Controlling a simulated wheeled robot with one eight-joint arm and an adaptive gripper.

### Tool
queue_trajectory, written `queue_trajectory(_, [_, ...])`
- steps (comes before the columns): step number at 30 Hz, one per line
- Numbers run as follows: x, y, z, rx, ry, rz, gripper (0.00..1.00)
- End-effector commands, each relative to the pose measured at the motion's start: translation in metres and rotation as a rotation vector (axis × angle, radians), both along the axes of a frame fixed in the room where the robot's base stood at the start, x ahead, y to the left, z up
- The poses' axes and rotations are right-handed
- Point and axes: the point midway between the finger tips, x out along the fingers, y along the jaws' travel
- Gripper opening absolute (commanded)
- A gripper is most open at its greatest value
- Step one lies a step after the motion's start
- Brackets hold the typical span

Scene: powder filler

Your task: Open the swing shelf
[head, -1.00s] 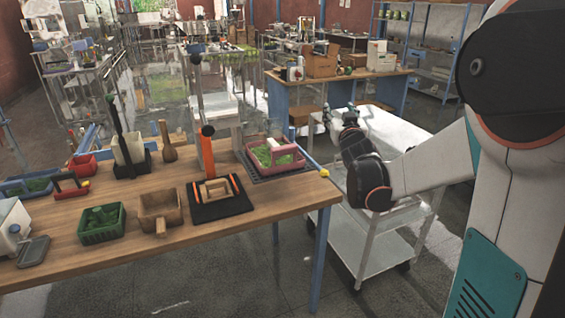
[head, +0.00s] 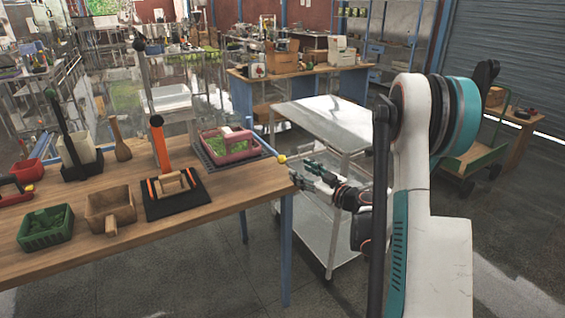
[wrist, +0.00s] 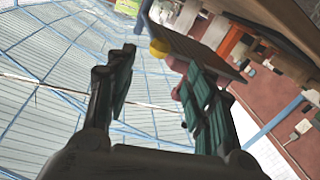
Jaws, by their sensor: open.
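A dark slatted panel (head: 264,151), probably the swing shelf, lies at the right end of the wooden table under a pink basket. A small yellow knob (head: 283,159) sits at its right corner, by the table edge. My gripper (head: 303,174) is open and empty just right of the knob, with its teal fingers pointing toward the table. In the wrist view, the yellow knob (wrist: 158,47) appears between and beyond the fingertips of my gripper (wrist: 155,66), apart from them. A dark panel (wrist: 200,48) reaches away to the right of the knob.
The pink basket (head: 226,144) holds green stuff. An orange-handled tool on a black mat (head: 196,201), a wooden box (head: 108,207) and a green crate (head: 46,225) stand on the table (head: 170,230). A grey trolley (head: 318,117) stands close behind my arm.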

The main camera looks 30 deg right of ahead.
Motion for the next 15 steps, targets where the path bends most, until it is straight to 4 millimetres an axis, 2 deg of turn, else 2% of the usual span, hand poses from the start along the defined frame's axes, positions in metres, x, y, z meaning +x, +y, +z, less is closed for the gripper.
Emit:
queue_trajectory(9, [0.063,0.016,-0.002,-0.001,-0.001,0.002,0.49])
queue_trajectory(15, [0.092,0.022,-0.001,-0.001,-0.001,0.0,0.49])
